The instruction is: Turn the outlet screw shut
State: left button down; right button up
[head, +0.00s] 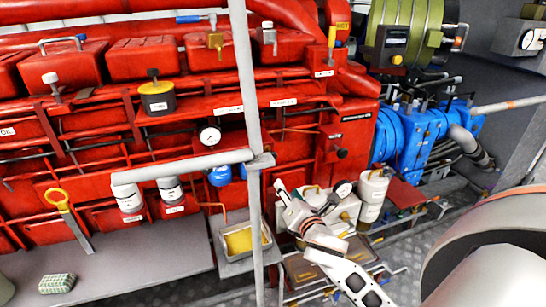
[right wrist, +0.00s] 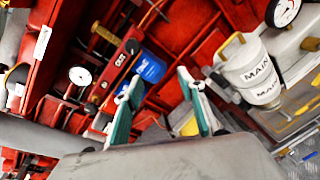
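No screw is clearly marked as the outlet screw. In the right wrist view a red block (right wrist: 120,62) with small white lettering carries a round dark knob (right wrist: 131,46) at its upper end; I cannot tell if this is it. My right gripper (right wrist: 163,92) is open. Its two teal-padded fingers stand apart with nothing held between them. A blue canister (right wrist: 150,67) is beyond the gap. My left gripper is not in view.
A grey vertical pole (head: 248,110) and a horizontal pipe (head: 185,166) cross in front of the red engine (head: 300,120). A yellow-lined tray (head: 262,240) sits left of my right gripper. A white canister (head: 372,197) stands to its right. A grey bench (head: 150,262) lies lower left.

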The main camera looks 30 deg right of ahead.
jog(key=w+r+n, duration=0.1)
jog(key=w+n, duration=0.1)
jog(key=w, duration=0.2)
jog(key=w+d+r+n+t, duration=0.1)
jog(key=w+r+n, duration=0.1)
jog(key=w, duration=0.2)
jog(key=w+d+r+n+t, duration=0.1)
jog(key=w, duration=0.3)
jog(key=shift+w+d+r+n+y, duration=0.25)
jog(key=shift+r+n+y, duration=0.05)
jog(key=shift+r+n, duration=0.1)
jog(key=c, duration=1.1)
